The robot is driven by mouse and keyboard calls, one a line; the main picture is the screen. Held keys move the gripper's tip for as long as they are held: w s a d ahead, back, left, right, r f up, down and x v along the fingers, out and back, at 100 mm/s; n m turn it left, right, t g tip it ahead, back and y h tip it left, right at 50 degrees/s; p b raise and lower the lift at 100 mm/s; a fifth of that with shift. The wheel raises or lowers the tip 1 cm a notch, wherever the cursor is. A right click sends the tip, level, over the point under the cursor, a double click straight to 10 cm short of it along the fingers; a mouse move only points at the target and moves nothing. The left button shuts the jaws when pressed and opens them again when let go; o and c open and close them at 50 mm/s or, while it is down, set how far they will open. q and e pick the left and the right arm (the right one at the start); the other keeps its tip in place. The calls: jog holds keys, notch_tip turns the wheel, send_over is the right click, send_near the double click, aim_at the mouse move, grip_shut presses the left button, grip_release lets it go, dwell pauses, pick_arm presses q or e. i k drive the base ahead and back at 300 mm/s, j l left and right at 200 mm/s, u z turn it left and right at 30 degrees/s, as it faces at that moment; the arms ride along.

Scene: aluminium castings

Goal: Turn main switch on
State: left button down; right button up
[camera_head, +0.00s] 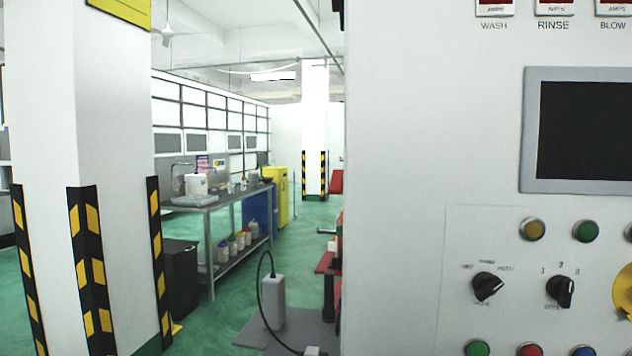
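A white control panel (420,130) fills the right part of the head view. At its right edge is a yellow round plate (624,292), cut off by the frame; it may belong to the main switch, but I cannot tell, and its handle is not clearly seen. Two black rotary knobs are on the panel, a left one (488,288) and a right one (561,291), both with a tilted pointer and small labels above. Neither of my grippers shows in this view.
A dark screen (585,131) is above the knobs, with a yellow button (533,229) and a green button (586,230) below it. More coloured buttons line the bottom edge. A striped pillar (110,150) stands left.

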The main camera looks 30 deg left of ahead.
aim_at(336, 184)
jog(key=j, duration=0.7)
jog(key=i+j, duration=0.15)
jog(key=j, duration=0.55)
